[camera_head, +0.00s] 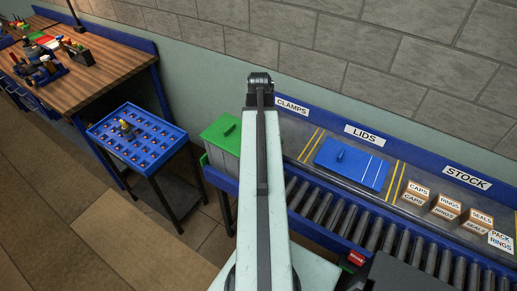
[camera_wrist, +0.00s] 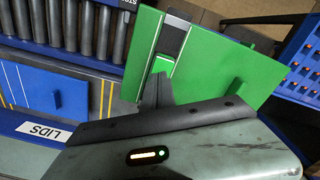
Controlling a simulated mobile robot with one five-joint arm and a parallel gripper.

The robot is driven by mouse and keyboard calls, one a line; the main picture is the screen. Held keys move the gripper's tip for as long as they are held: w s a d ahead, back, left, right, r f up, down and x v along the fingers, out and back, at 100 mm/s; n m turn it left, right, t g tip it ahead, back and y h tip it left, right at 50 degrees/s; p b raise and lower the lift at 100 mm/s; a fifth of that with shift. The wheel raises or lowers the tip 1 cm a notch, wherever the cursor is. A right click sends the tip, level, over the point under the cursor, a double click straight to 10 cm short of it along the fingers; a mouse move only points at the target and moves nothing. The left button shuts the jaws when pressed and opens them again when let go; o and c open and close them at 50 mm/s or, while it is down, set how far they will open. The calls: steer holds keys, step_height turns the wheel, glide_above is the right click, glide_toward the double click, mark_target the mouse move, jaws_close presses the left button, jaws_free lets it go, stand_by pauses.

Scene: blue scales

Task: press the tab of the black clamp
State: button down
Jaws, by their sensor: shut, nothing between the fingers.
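The black clamp (camera_wrist: 172,42) shows in the wrist view as a dark strip with a pale frame near one edge of the green lid (camera_wrist: 222,60). A small bright green piece (camera_wrist: 162,66) lies at its near end; I cannot tell whether this is its tab. My gripper (camera_wrist: 160,80) is shut and empty, with its dark tip just below that piece in the picture. I cannot tell whether they touch. In the head view the green box (camera_head: 221,135) stands left of my arm, which hides part of it. The clamp and gripper cannot be made out there.
A blue lid (camera_head: 350,165) lies on the bench right of my arm, behind the rollers (camera_head: 330,215). Several cartons (camera_head: 447,206) stand farther right. A blue tray (camera_head: 137,140) on a stand is at left, near a wooden workbench (camera_head: 95,65). The wall rises behind.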

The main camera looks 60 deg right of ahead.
steer(key=shift+f+b, duration=0.5)
steer(key=shift+f, duration=0.05)
steer(key=shift+r, duration=0.1)
stand_by(0.8)
step_height(320, 180, up, 9)
steer(key=p, duration=0.9)
steer(key=w+a+f+n+b, duration=0.3)
steer(key=w+a+f+b, duration=0.1)
steer(key=w+a, duration=0.55)
steer(key=w+a+f+n+b, duration=0.2)
steer(key=w+a+f+b, duration=0.2)
steer(key=w+a, duration=0.5)
steer(key=w+a+f+n+b, duration=0.1)
steer(key=a+f+n+b, duration=0.2)
steer(key=a, duration=1.2)
steer(key=w+a+f+n+b, duration=0.2)
steer(key=a+f+n, duration=0.1)
steer(key=a, duration=1.2)
steer(key=shift+n+b, duration=0.4)
steer(key=shift+n, duration=0.1)
